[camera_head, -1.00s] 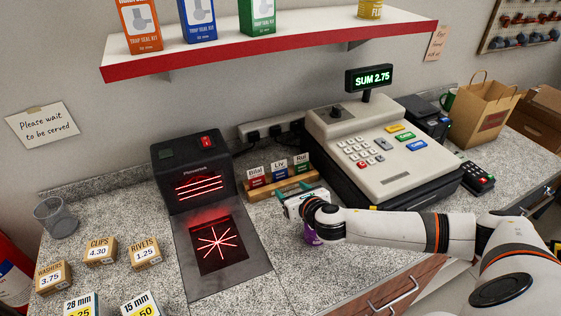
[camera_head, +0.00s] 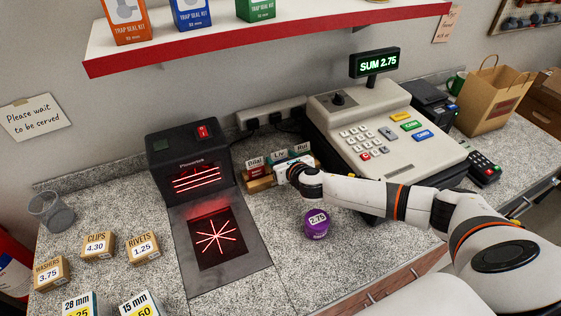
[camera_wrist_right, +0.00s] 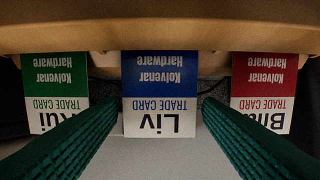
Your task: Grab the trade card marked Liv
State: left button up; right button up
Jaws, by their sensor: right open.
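The blue and white trade card marked Liv (camera_wrist_right: 160,92) stands in the middle slot of the wooden card rack (camera_head: 260,184). In the right wrist view it is upside down and centred between the green fingers of my right gripper (camera_wrist_right: 160,150). The gripper is open, with a finger on either side of the card's lower part in that picture. In the head view the Liv card's label (camera_head: 280,155) shows above my right gripper (camera_head: 285,172), which hides much of the rack. The red Bilal card (camera_wrist_right: 262,92) and green Rui card (camera_wrist_right: 55,92) stand on either side. My left gripper is not in view.
The cash register (camera_head: 385,135) stands close to the right of the rack. The scanner (camera_head: 190,160) is to its left. A purple tub (camera_head: 316,224) marked 2.75 stands on the counter below my right arm. The red-edged shelf (camera_head: 270,38) is above.

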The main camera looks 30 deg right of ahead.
aim_at(280, 156)
jog(key=shift+x, duration=2)
jog(key=shift+r, duration=0.2)
jog(key=c, duration=0.7)
